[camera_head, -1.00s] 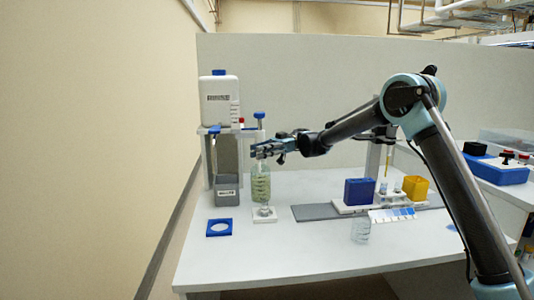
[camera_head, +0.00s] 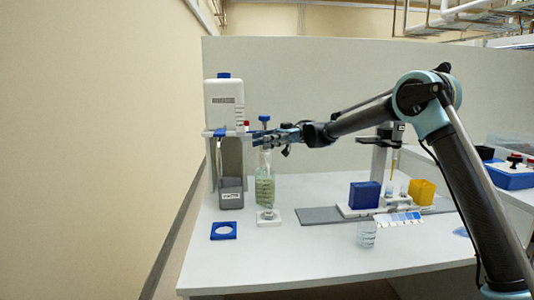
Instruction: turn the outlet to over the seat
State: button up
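A white tank (camera_head: 224,102) with a blue cap sits on a raised stand (camera_head: 209,170) at the back left. A blue-topped upright part (camera_head: 264,119) rises just right of the tank, behind my gripper; I cannot tell whether it is the outlet. My gripper (camera_head: 256,138) is beside the stand's right side, just above a clear bottle with greenish contents (camera_head: 265,187). Its fingers are too small to tell their opening or any contact. A blue square plate with a round pale centre (camera_head: 223,231) and a white square base (camera_head: 268,218) lie in front; which is the seat is unclear.
A grey labelled bin (camera_head: 231,192) stands under the tank. A blue block (camera_head: 365,194), a yellow block (camera_head: 421,191) and a clear beaker (camera_head: 366,234) are to the right. The table's front left (camera_head: 235,270) is clear.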

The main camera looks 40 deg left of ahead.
jog(key=shift+r, duration=2.4)
jog(key=shift+w+d, duration=0.1)
jog(key=shift+w, duration=0.05)
